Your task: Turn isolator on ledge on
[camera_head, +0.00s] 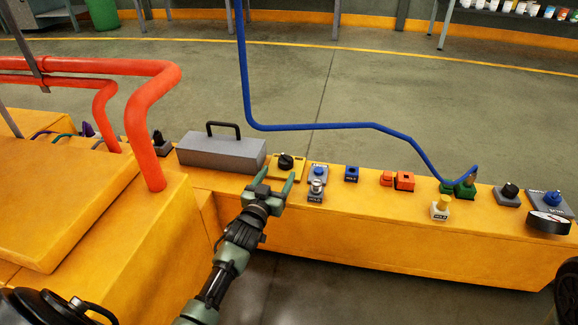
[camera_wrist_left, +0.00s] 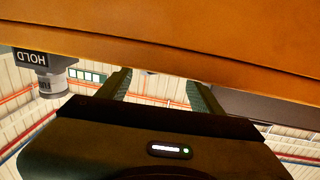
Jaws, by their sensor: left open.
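The ledge (camera_head: 390,225) is a long yellow-orange block with a row of controls on top. A black rotary knob (camera_head: 286,161) on a yellow plate, which looks like an isolator, stands near its left part; its setting is too small to read. Another black knob (camera_head: 510,189) on a grey base stands near the right end. My left gripper (camera_head: 273,178) is open at the ledge's front edge, just before the yellow-plated knob, with nothing seen between its fingers. In the left wrist view the open fingers (camera_wrist_left: 162,88) point towards the orange ledge face. My right gripper is out of view.
A grey box (camera_head: 222,152) with a black handle stands left of the knob. Blue buttons (camera_head: 351,173), a silver-topped HOLD control (camera_head: 316,190) and red blocks (camera_head: 404,180) stand to the right. A blue cable (camera_head: 320,126) runs behind. Red pipes (camera_head: 150,100) rise at left.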

